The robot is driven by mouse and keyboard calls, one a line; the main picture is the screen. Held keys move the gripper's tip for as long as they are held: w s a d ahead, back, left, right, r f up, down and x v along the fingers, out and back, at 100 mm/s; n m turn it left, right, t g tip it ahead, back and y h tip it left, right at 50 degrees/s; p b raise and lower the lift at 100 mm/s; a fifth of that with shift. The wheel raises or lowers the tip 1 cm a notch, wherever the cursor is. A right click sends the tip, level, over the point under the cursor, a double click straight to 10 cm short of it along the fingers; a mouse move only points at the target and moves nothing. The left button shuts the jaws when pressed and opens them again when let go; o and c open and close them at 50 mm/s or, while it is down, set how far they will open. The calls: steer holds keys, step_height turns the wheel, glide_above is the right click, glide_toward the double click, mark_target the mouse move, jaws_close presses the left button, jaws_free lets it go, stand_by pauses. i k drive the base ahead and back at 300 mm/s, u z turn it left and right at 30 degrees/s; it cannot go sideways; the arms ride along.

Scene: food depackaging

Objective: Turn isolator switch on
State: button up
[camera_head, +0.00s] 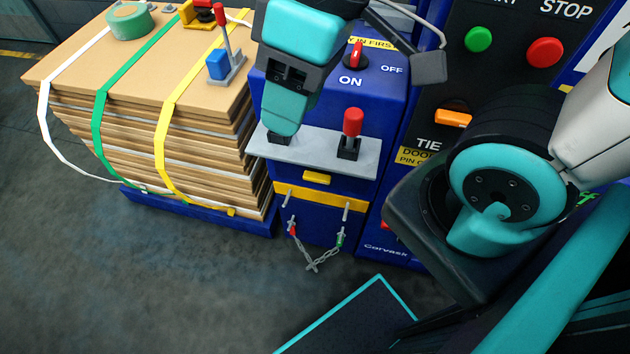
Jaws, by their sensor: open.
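The isolator switch (355,56) is a small red rotary knob on a dark round base, on the sloped top of a blue cabinet (388,105). "ON" is printed below it and "OFF" to its right. Its handle looks roughly upright in the picture; I cannot tell which setting it is at. My gripper (352,92) is open and empty at the top. Its large teal and grey finger hangs left of the switch, and a dark grey part shows to the right. The switch shows between them, with no visible contact. The gripper's upper body is cut off by the frame.
A red-topped lever (352,122) stands on a grey shelf (325,157) below the switch. Right are green (478,39) and red (545,52) buttons and an orange switch (453,117). Left is a strapped cardboard stack (160,80) with tape. My arm hides the right side.

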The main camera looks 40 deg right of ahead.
mark_target(312, 175)
steer(key=k, duration=0.45)
steer(key=u, duration=1.4)
steer(key=i, duration=2.95)
steer(key=z, duration=4.8)
